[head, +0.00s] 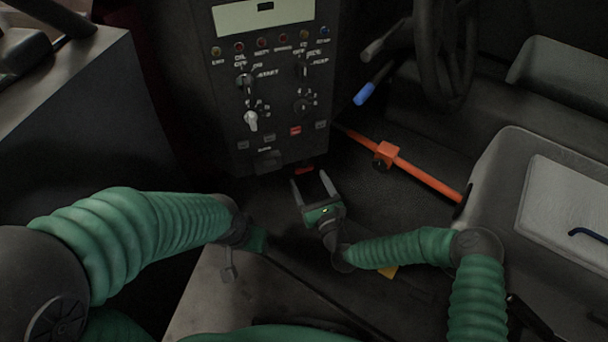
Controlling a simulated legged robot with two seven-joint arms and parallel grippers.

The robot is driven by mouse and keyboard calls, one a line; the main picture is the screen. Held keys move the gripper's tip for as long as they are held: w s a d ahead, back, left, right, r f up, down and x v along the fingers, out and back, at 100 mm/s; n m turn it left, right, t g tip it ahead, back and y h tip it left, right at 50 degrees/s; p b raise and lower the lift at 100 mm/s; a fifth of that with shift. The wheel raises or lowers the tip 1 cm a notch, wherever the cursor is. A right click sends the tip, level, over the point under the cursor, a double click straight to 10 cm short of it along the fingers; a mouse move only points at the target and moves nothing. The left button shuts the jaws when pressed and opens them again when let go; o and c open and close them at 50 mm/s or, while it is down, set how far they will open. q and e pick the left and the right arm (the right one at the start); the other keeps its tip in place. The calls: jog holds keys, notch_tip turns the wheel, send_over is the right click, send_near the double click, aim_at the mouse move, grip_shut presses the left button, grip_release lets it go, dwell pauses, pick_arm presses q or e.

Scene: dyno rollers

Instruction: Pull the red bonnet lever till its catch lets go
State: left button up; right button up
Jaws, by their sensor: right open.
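A small red lever (304,170), which looks like the bonnet lever, shows low under the control panel's bottom edge. It is dim, and its catch cannot be made out. My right gripper (309,178) is open, its two fingers pointing up the picture toward the panel. The red lever appears just beyond and between the fingertips; I cannot tell whether they touch it. My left gripper (258,240) is lower and to the left, dark and partly hidden by its own wrist, so its fingers are unclear.
The control panel (262,95) with knobs and lamps stands above the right gripper. An orange bar (425,174) with a clamp runs down to the seat (520,180) at right. A steering wheel (440,50) and a blue-tipped stalk (365,93) are at upper right.

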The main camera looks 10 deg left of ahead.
aim_at(305, 171)
jog(key=x, duration=0.2)
jog(key=b+x, duration=0.1)
jog(key=x, duration=0.2)
jog(key=shift+w+d, duration=0.2)
jog(key=shift+a, duration=0.15)
grip_shut()
